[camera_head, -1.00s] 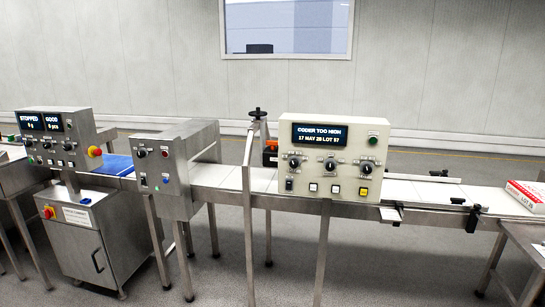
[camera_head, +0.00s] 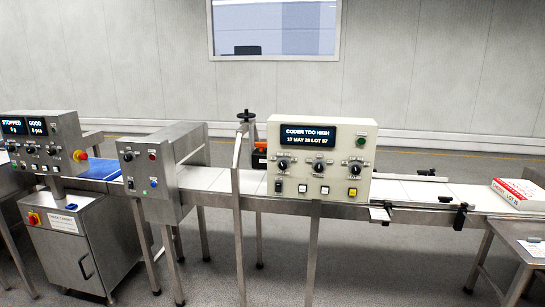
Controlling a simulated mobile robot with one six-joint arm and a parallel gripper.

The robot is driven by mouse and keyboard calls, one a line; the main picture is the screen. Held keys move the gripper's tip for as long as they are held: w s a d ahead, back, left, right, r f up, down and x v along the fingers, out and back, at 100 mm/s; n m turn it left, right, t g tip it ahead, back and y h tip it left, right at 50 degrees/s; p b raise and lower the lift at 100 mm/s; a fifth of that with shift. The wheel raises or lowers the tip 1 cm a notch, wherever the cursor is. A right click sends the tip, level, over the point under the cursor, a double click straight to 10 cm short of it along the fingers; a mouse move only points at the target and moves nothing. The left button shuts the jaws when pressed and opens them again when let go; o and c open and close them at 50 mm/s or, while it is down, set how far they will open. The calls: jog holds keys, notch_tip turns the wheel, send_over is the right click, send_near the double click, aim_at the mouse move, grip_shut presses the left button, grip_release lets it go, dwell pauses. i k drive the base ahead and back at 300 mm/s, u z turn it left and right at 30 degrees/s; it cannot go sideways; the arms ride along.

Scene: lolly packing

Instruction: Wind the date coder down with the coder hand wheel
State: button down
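The coder hand wheel (camera_head: 246,115) is a small dark wheel on top of a post, just left of the cream coder panel. The date coder (camera_head: 260,156) shows as an orange and black unit below it, partly hidden behind the panel and a steel post. The coder panel (camera_head: 318,160) has a display (camera_head: 308,136) reading "CODER TOO HIGH" and "17 MAY 25 LOT 57", the small digits hard to read. It carries dark knobs and several buttons, one yellow. My gripper is not in view.
A conveyor (camera_head: 410,190) runs behind the panels. A steel control box (camera_head: 160,175) and a checkweigher panel (camera_head: 40,143) reading "STOPPED" stand at left. A red and white carton (camera_head: 519,194) lies at right, near a steel table (camera_head: 530,240). Grey floor in front is open.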

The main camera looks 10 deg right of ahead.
aim_at(245, 115)
jog(key=u, duration=0.5)
jog(key=i, duration=0.95)
jog(key=u, duration=1)
jog(key=i, duration=1.4)
jog(key=u, duration=0.65)
